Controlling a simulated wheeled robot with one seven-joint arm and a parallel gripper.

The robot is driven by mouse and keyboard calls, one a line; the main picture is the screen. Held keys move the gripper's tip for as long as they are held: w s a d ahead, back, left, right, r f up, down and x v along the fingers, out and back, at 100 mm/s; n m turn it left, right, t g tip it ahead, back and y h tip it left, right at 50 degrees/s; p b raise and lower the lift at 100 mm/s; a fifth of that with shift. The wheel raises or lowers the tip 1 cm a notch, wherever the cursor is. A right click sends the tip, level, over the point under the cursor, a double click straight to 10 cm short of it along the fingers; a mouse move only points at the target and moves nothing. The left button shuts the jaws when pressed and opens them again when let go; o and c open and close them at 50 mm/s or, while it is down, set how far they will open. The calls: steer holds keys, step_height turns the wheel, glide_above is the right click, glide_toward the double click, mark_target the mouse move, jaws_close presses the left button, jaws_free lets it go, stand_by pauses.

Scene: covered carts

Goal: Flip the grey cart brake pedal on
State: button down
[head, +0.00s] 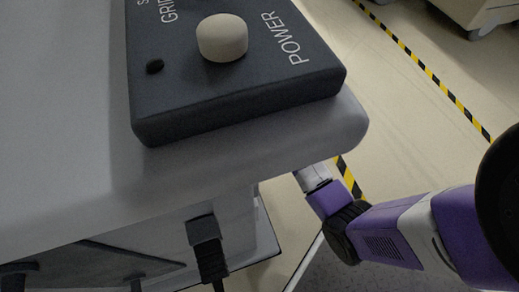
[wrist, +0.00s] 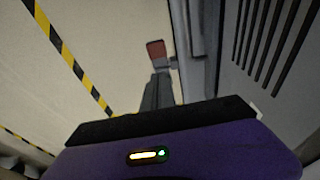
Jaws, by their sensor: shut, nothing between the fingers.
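The grey cart (head: 60,130) fills the left of the head view, and its side runs down the right of the wrist view (wrist: 208,50). A small red pedal (wrist: 156,49) on a short grey bracket sticks out from the cart's side low down, in the upper middle of the wrist view. My gripper (wrist: 159,75) is shut and empty, its dark fingers pointing at the pedal. The fingertips appear just short of the pedal or overlapping its bracket; I cannot tell whether they touch. In the head view my gripper is hidden behind the cart's corner.
A dark control box (head: 240,85) with a pale knob (head: 222,38) sits on the cart top. A black plug and cable (head: 205,245) hang on the cart's side. Yellow-black tape (wrist: 75,60) marks the floor, which is clear left of the pedal. Another cart (head: 480,12) stands far right.

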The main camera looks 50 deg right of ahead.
steer(key=f+b, duration=0.2)
steer(key=f, duration=0.2)
steer(key=f+b, duration=0.2)
steer(key=f, duration=0.2)
steer(key=w+f+b, duration=0.1)
steer(key=f+b, duration=0.2)
steer(key=f, duration=0.1)
steer(key=shift+d, duration=0.35)
steer(key=shift+s+a+f+b, duration=0.15)
steer(key=shift+f+b, duration=0.3)
steer(key=shift+f, duration=0.2)
steer(key=shift+s, duration=0.1)
steer(key=shift+a, duration=0.1)
steer(key=shift+s+f+t+p, duration=0.1)
steer(key=shift+f+t+p, duration=0.05)
steer(key=shift+t+p, duration=0.15)
steer(key=shift+s+a+f+h, duration=0.1)
steer(key=shift+f+h, duration=0.05)
steer(key=shift+h, duration=0.15)
steer(key=shift+s+a+f+t+h+p, duration=0.3)
steer(key=shift+s+f+t+h+p, duration=0.15)
steer(key=shift+f+t+p, duration=0.4)
steer(key=shift+s+a+f+p, duration=0.2)
steer(key=shift+f+p, duration=0.25)
steer(key=shift+f, duration=0.3)
steer(key=shift+f, duration=0.1)
